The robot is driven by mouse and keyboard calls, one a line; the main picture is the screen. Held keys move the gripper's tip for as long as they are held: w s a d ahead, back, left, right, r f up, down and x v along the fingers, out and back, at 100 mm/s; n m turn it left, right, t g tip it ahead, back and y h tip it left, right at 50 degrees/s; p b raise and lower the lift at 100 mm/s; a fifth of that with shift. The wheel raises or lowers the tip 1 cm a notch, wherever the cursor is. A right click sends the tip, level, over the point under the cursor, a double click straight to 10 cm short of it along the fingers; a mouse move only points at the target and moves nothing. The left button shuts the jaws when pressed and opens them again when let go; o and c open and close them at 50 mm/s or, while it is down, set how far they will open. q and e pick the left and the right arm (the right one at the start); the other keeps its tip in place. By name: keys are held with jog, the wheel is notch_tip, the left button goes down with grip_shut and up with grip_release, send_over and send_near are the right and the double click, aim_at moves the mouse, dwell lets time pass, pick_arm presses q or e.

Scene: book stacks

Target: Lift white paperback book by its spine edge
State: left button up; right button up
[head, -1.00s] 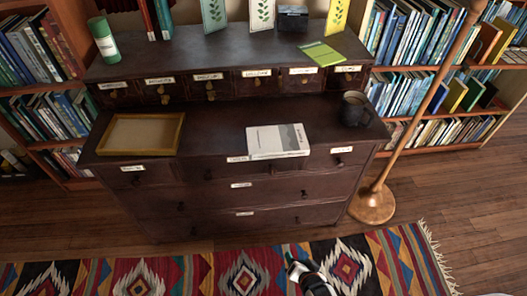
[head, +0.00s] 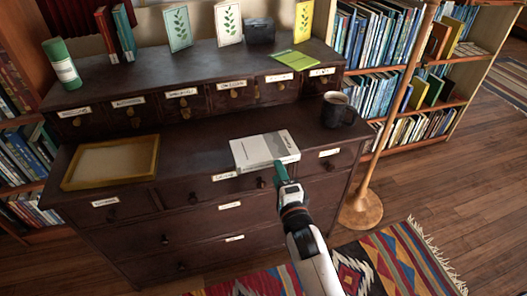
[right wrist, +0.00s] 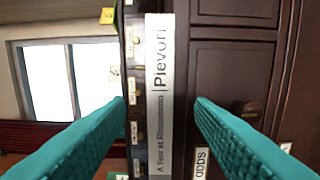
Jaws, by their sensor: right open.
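The white paperback book (head: 262,150) lies flat at the front edge of the dark dresser's lower top (head: 205,160), its spine facing me. In the right wrist view the pale spine (right wrist: 160,95) with its printed title runs upright in the picture between my two teal fingers. My right gripper (head: 282,172) is at the book's front edge in the head view. In the right wrist view it is open (right wrist: 160,106), one finger on each side of the spine, with visible gaps. I cannot tell whether the fingertips reach past the spine. My left gripper is not in view.
A yellow-framed tray (head: 110,162) sits left of the book and a dark mug (head: 337,110) to its right. A wooden lamp pole (head: 385,130) rises at right.

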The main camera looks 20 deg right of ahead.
aim_at(264, 151)
jog(key=w, duration=0.5)
jog(key=shift+w, duration=0.2)
jog(key=shift+c, duration=1.2)
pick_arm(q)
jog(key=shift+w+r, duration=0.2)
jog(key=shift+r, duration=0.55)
pick_arm(e)
grip_shut()
